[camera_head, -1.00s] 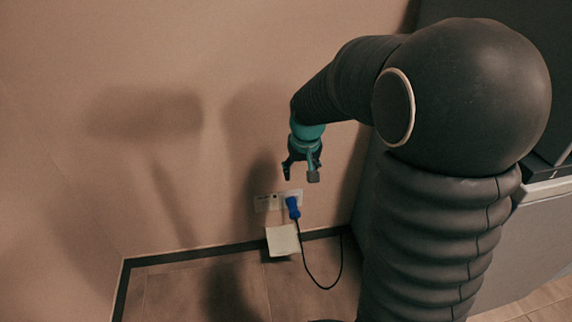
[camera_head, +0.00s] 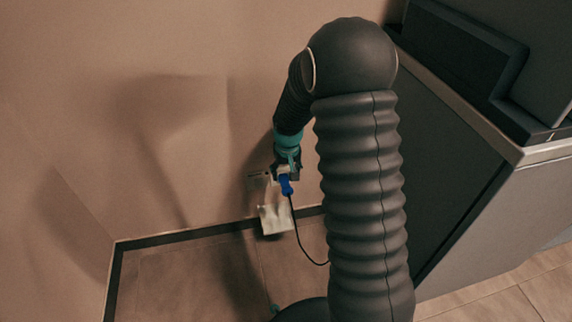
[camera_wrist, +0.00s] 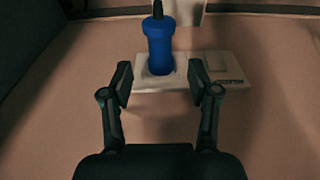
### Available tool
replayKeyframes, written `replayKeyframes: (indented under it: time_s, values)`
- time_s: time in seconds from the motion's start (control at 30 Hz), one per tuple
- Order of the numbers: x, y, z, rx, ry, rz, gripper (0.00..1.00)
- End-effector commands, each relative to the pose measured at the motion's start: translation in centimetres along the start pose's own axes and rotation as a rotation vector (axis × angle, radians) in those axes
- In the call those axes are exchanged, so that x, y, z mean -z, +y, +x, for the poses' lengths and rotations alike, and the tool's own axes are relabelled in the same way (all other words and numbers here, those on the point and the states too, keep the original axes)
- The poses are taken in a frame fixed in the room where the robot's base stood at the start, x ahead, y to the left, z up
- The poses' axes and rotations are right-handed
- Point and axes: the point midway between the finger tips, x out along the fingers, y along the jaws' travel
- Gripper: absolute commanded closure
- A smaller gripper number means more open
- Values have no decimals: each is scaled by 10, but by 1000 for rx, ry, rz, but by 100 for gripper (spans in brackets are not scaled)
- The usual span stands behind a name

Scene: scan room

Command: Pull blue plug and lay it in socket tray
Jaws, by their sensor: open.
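The blue plug (camera_head: 286,186) sits in the wall socket plate (camera_wrist: 226,66), with a black cord running from it. In the wrist view the plug (camera_wrist: 159,48) stands at the left part of the white plate, slightly left of centre. My gripper (camera_wrist: 160,82) is open and empty, one finger to each side of the plug's line, with the plug just beyond the fingertips. In the head view my gripper (camera_head: 286,166) is right at the plug and partly hides the plate. The pale socket tray (camera_head: 274,221) is on the wall below the plate; its edge shows in the wrist view (camera_wrist: 186,10).
A dark cabinet (camera_head: 455,150) stands to the right of my arm. The black cord (camera_head: 299,236) hangs to the floor. A dark skirting runs along the wall's foot. The tiled floor (camera_head: 190,280) at left is clear.

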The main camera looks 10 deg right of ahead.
Motion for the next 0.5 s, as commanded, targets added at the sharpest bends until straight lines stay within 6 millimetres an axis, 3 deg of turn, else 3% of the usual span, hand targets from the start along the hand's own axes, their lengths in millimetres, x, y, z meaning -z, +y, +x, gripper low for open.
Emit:
replayKeyframes:
  time_s: [0.2, 0.5]
  values:
    - [-1, 0, 36, 0, -2, 0, 40]
    - [0, 0, 58, 0, 0, 1, 40]
